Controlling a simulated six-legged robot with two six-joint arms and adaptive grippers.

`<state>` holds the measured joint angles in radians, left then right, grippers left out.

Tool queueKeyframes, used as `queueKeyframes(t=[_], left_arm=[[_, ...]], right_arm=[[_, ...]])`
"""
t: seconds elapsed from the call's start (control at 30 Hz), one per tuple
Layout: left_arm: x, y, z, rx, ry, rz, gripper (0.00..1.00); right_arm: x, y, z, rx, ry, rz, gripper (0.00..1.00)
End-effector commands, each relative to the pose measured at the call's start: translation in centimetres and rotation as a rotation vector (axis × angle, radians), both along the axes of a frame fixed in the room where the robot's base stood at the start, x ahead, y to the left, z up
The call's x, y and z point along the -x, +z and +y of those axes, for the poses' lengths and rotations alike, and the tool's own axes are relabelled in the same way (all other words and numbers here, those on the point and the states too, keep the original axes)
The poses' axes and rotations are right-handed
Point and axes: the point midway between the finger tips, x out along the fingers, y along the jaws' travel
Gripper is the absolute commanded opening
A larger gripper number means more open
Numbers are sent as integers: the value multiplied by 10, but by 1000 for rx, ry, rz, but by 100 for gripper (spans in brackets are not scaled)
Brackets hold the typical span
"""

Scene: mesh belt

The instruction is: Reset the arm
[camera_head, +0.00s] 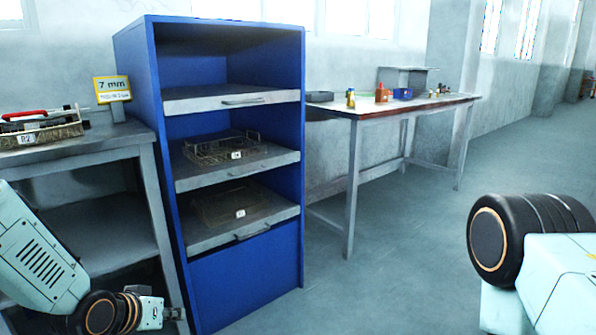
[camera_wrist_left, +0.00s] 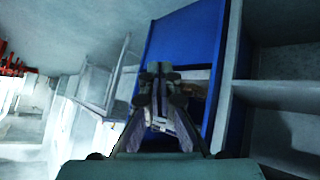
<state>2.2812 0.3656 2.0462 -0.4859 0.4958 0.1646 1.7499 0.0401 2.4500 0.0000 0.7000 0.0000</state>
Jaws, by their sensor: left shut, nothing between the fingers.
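My left arm (camera_head: 38,250) comes in at the lower left of the head view, beside the grey workbench. Its gripper (camera_head: 175,313) is low, near the front left foot of the blue cabinet, and only small in the picture. In the left wrist view the gripper's fingers (camera_wrist_left: 160,82) reach forward and meet at the tips, shut and empty, with the blue cabinet behind them. My right arm (camera_head: 535,255) shows as a black joint and pale link at the lower right; its gripper is out of the picture.
The blue cabinet (camera_head: 145,130) has pulled-out shelves with wire baskets (camera_head: 215,147). A grey bench (camera_head: 60,155) at left holds a wire basket (camera_head: 40,128) and a yellow 7 mm sign (camera_head: 112,88). A long table (camera_head: 400,105) stands behind. The floor (camera_head: 400,240) at right is clear.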

Motion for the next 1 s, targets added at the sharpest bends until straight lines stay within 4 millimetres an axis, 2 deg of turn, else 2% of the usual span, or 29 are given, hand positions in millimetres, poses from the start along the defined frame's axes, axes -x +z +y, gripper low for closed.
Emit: queueKeyframes(t=[0.03,0.1,0.17,0.3,0.43,0.6,0.8,0.83,1.0], left_arm=[[28,-26,-8,-9,8,60,0],[63,-55,-15,-28,25,131,0],[96,-77,-18,-50,40,196,0],[176,-119,-20,-110,74,357,0],[243,-142,-19,-157,96,498,0],[309,-159,-21,-200,69,644,0],[368,-179,-24,-229,15,772,0],[362,-170,-24,-228,18,758,0],[360,-148,-24,-227,18,755,0]], right_arm=[[0,0,0,0,0,0,0],[0,0,0,0,0,0,0],[0,0,0,0,0,0,0],[0,0,0,0,0,0,0],[0,0,0,0,0,0,0],[0,0,0,0,0,0,0],[0,0,0,0,0,0,0],[0,7,0,0,0,0,0],[0,28,0,0,0,-1,0]])
